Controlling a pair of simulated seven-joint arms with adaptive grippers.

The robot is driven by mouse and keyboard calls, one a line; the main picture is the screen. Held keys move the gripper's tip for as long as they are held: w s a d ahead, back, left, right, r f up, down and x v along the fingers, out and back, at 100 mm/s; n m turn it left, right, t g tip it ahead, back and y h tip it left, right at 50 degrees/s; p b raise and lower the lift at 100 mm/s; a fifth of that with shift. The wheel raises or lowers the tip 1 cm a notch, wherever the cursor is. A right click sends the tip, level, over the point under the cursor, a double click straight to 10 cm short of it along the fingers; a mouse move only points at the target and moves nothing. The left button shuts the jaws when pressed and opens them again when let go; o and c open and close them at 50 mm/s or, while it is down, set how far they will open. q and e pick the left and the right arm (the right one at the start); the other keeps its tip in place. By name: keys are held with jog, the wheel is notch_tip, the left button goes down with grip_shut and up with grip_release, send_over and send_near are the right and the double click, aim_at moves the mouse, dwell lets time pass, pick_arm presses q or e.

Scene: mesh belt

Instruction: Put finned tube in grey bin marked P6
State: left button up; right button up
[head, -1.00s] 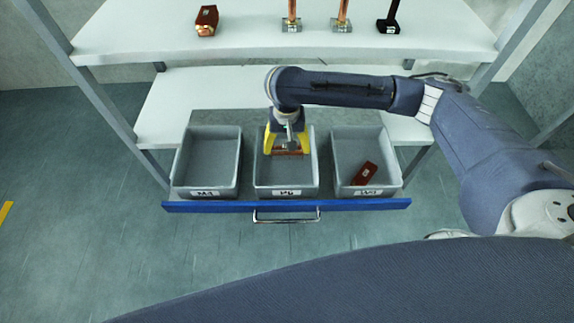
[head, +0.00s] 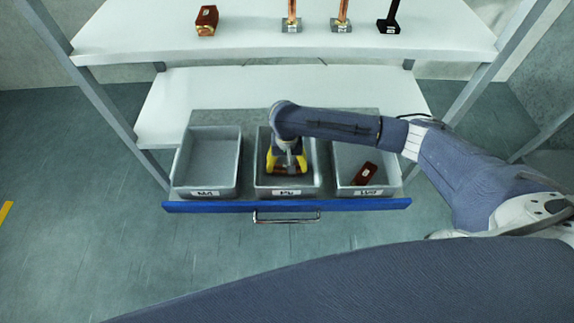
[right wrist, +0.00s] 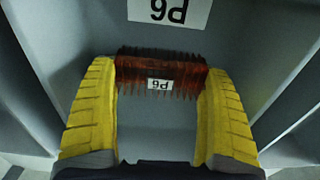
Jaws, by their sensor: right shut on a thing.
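The finned tube (right wrist: 160,72) is reddish brown with a P6 label and lies between the yellow fingers of my right gripper (right wrist: 158,85) in the right wrist view. My right gripper is shut on it. In the head view the right gripper (head: 287,172) is down inside the middle grey bin (head: 262,183), whose front label reads P6. The P6 label also shows on the bin wall (right wrist: 105,25) in the right wrist view. Whether the tube touches the bin floor cannot be told. My left gripper is not in view.
Two more grey bins stand in the blue-fronted drawer (head: 230,206): an empty left one (head: 178,165) and a right one (head: 343,165) holding a red-brown part (head: 365,174). Several parts stand on the upper shelf (head: 250,40), including a copper-and-brown block (head: 207,20).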

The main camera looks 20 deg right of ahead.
jog(key=shift+f, duration=0.25)
jog(key=o, duration=1.3)
notch_tip(320, 180, up, 12)
jog(key=shift+r, duration=0.15)
